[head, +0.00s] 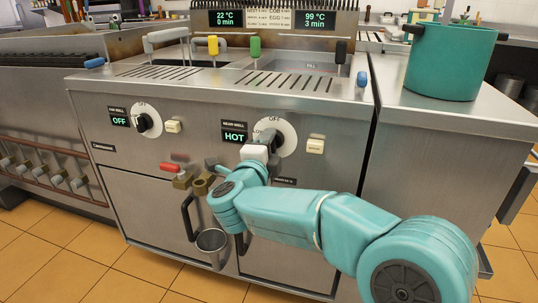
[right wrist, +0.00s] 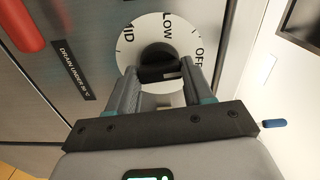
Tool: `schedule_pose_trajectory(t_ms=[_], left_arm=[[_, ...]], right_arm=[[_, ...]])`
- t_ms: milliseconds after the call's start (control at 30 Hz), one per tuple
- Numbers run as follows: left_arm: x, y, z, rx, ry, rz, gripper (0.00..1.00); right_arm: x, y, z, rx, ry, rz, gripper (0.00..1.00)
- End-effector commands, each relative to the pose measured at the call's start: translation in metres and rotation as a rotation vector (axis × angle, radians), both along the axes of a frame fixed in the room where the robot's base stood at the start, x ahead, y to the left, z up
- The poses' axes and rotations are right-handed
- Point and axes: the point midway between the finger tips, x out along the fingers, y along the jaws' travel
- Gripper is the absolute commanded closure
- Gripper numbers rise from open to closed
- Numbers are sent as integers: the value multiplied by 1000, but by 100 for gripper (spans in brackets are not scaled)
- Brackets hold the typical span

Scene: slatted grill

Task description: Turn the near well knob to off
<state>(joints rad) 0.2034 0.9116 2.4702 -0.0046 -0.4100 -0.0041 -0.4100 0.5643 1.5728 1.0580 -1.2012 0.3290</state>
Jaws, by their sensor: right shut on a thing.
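The near well knob is black on a round white dial; in the right wrist view the knob (right wrist: 157,58) sits between my fingers. The dial (right wrist: 183,32) reads MID, LOW and OFF. In the head view the dial (head: 289,128) is partly hidden by my right gripper (head: 267,143). My right gripper (right wrist: 160,70) is shut on the knob, one finger on each side. I cannot tell which mark the knob points at. The near well display (head: 235,134) reads HOT. My left gripper is not in view.
The far well knob (head: 142,124) is at left, its display (head: 120,121) reading OFF. A red-handled drain valve (head: 180,181) and a hanging metal cup (head: 212,240) are below. A teal pot (head: 452,62) stands on the right counter. Cream buttons sit beside both dials.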

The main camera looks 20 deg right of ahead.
Motion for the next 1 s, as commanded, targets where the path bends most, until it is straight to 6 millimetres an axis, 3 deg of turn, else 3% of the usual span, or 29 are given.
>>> schedule_pose_trajectory(t_ms=[233,800,833,900,1000], left_arm=[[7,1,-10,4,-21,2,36],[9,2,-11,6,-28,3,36],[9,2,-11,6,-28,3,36],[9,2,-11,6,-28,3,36],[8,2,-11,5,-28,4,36]], right_arm=[[0,1,-3,74,-46,1,79],[0,1,-1,100,-64,1,79],[0,1,-1,100,-64,1,43],[0,1,-1,100,-64,1,23],[0,1,-1,98,-64,1,23]])
